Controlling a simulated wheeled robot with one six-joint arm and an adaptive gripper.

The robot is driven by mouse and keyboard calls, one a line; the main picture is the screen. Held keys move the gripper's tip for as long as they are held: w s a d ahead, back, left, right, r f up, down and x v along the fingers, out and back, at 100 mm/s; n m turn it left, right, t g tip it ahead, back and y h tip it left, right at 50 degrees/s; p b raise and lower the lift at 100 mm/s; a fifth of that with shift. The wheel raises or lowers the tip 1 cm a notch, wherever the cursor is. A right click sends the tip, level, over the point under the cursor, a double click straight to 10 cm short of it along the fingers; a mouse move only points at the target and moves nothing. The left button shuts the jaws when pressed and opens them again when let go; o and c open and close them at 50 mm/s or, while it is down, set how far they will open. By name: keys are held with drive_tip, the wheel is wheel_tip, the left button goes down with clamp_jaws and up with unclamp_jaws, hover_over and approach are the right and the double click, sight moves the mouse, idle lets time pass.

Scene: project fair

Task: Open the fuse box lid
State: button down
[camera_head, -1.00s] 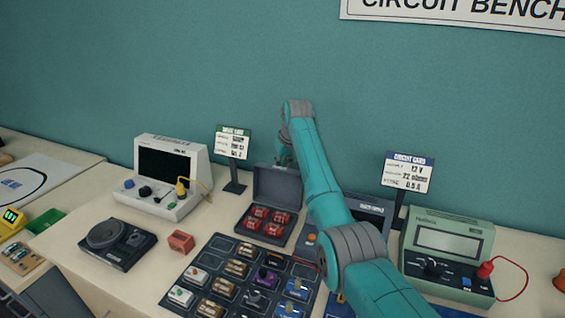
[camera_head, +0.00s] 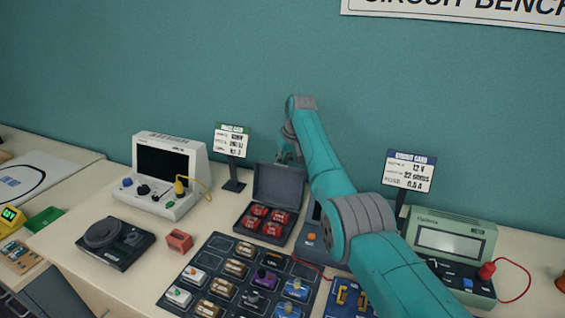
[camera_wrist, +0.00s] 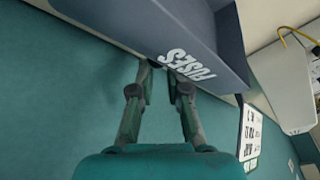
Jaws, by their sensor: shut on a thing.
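The fuse box (camera_head: 257,238) is a dark grey case on the bench with several red fuses inside. Its lid (camera_head: 278,184) stands raised, roughly upright at the back of the box. My gripper (camera_head: 290,157) is at the lid's top edge, partly hidden behind my arm. In the wrist view the lid (camera_wrist: 150,22) shows its outer face with white FUSES lettering. My gripper (camera_wrist: 163,70) has its fingertips at the lid's edge, shut on it. The exact contact is partly hidden.
A component board (camera_head: 222,244) lies in front of the box. A white-cased screen unit (camera_head: 165,175) and a card stand (camera_head: 233,185) are to the left. A green meter (camera_head: 450,238) and a circuit card (camera_head: 409,170) are right. The teal wall is close behind.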

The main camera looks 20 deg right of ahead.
drive_tip(key=c, duration=1)
unclamp_jaws()
drive_tip(key=shift+s+d+f, duration=0.2)
drive_tip(key=shift+d+f, duration=1)
drive_tip(key=shift+a, duration=0.1)
drive_tip(key=shift+w+a+r+v, duration=0.1)
drive_tip(key=shift+w+a+v, duration=0.1)
drive_tip(key=shift+v, duration=2.05)
drive_tip(key=shift+w+a+r+v, duration=0.1)
drive_tip(key=shift+w+v, duration=0.05)
drive_tip(key=shift+v, duration=2.1)
drive_tip(key=shift+w+a+r+v, duration=0.1)
drive_tip(key=shift+w+v, duration=0.1)
drive_tip(key=shift+v, duration=2.05)
